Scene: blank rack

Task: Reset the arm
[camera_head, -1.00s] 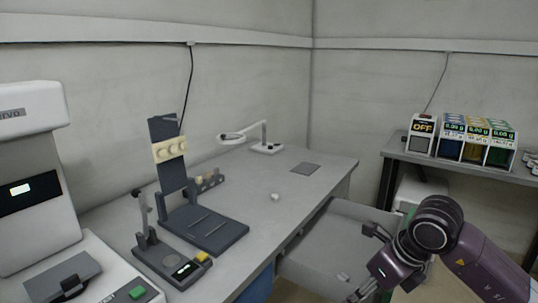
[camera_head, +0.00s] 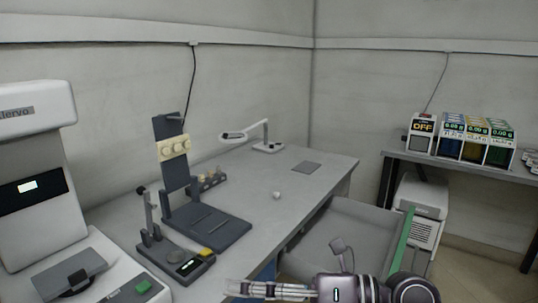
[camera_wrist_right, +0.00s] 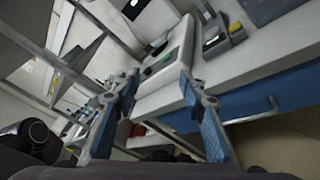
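My right arm comes in along the bottom edge of the head view, with its right gripper (camera_head: 240,289) pointing left, low in front of the desk. The right wrist view shows its two blue-padded fingers (camera_wrist_right: 160,88) spread wide with nothing between them. The gripper is open and empty. My left arm and gripper are not in view.
A grey desk (camera_head: 290,210) carries a dark stand (camera_head: 210,226), a small instrument (camera_head: 178,262) and a ring lamp (camera_head: 268,147). An open drawer (camera_head: 345,232) juts out at right. A white machine (camera_head: 30,180) stands left; a side table (camera_head: 440,161) holds coloured boxes.

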